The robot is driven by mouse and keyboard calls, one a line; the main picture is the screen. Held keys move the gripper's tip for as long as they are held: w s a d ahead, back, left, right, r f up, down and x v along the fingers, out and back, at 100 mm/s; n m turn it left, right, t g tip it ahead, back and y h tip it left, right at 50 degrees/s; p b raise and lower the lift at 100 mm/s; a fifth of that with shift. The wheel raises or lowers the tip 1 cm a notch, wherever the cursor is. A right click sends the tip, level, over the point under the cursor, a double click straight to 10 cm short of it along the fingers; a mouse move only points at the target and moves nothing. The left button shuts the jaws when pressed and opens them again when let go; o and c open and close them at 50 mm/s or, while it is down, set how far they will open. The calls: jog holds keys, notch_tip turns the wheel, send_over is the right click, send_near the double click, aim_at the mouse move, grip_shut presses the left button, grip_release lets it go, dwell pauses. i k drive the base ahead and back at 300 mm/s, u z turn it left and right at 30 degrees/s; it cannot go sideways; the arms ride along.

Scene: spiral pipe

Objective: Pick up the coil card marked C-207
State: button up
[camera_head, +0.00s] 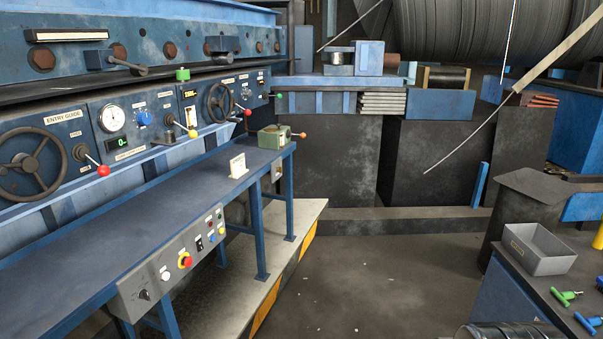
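A small cream-white card (238,165) stands upright near the far right end of the long blue bench (120,225), close to the bench's front edge. It looks like a coil card, but its marking is too small to read, so I cannot tell whether it says C-207. My gripper is not in view, and nothing is seen touching the card.
A green box-shaped device (274,137) with an orange-knobbed lever sits just beyond the card. The control panel (130,115) with handwheels and levers rises behind the bench. A grey bin (540,249) and green-handled tools (566,297) lie on the right table. The floor (370,270) between is clear.

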aim_at(237, 164)
jog(key=i, duration=3.05)
jog(key=u, duration=2.1)
